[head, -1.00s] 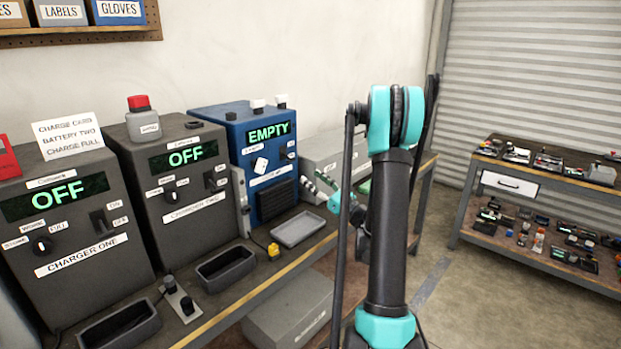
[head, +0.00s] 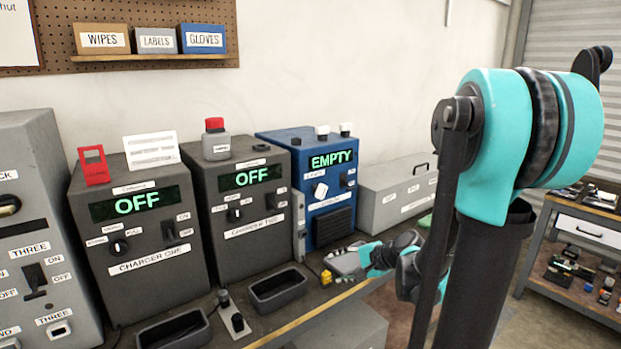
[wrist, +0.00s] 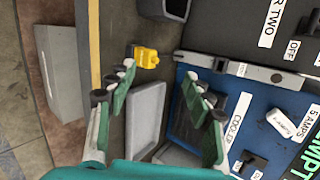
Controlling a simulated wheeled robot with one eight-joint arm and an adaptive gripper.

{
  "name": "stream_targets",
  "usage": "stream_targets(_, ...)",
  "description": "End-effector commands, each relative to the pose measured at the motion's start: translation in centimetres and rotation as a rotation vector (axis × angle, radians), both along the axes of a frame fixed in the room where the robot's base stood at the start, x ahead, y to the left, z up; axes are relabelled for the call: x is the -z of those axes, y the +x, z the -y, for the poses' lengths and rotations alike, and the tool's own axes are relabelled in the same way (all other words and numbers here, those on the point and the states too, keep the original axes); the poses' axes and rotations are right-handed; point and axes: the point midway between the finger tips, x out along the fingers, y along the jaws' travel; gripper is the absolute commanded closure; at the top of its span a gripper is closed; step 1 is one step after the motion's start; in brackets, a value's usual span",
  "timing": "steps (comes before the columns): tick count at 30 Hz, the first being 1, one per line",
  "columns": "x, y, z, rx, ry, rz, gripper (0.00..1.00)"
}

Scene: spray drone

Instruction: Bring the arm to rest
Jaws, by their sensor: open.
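My arm, teal and black, stands large at the right of the head view. My gripper (wrist: 158,92) is open and empty in the wrist view, its two green-padded fingers spread apart over the bench. A pale grey tray (wrist: 147,112) lies below and between the fingers. The blue cooler (wrist: 200,112), its display reading EMPTY, is close by the right finger; it also shows in the head view (head: 333,215). In the head view my wrist is in front of the bench beside the cooler, and the fingers are hard to make out there.
A yellow connector (head: 326,277) lies on the bench near the tray. Charger one (head: 145,262) and charger two (head: 250,240) both read OFF. Dark trays (head: 277,289) line the bench's front edge. A grey box (head: 398,187) stands right of the cooler. A shelf table (head: 590,232) stands at far right.

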Motion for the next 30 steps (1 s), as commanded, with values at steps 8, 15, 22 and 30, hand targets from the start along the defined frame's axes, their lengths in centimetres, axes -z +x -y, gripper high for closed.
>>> stream_targets(8, 4.7, -9.7, 3.7, -0.351, -0.609, 0.070, 0.48)
stream_targets(15, 6.5, -15.0, 8.4, -0.608, -0.980, 0.082, 0.48)
stream_targets(22, 6.8, -16.2, 9.9, -0.682, -1.078, 0.078, 0.48)
stream_targets(30, 6.8, -16.2, 9.9, -0.682, -1.078, 0.078, 0.48)
